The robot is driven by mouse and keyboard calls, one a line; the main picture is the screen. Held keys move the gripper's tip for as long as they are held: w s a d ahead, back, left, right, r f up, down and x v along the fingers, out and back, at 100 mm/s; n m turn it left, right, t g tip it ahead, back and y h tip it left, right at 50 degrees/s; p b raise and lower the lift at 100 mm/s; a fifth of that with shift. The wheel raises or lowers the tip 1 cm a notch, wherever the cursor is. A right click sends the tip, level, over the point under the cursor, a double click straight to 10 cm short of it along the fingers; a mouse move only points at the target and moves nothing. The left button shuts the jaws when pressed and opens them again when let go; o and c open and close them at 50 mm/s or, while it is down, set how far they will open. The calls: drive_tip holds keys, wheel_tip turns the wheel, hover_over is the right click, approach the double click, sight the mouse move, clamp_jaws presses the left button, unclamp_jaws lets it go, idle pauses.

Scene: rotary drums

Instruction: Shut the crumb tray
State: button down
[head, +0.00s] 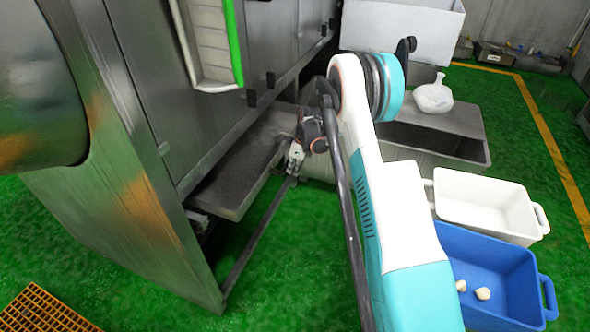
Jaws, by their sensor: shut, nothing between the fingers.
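The crumb tray (228,178) is a shallow grey metal tray low on the machine's side. It sticks out from under the machine's steel panels, so it stands at least partly open. My gripper (293,160) is shut and empty, pointing down at the tray's outer right edge. I cannot tell whether its fingertips touch the tray. My white and teal arm covers the area just right of the gripper.
Green floor is open in front of the tray.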

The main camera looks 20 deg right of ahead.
approach(260, 168)
drive_tip(key=x, duration=0.5)
drive_tip(key=shift+w, duration=0.1)
drive_tip(key=shift+d, duration=0.1)
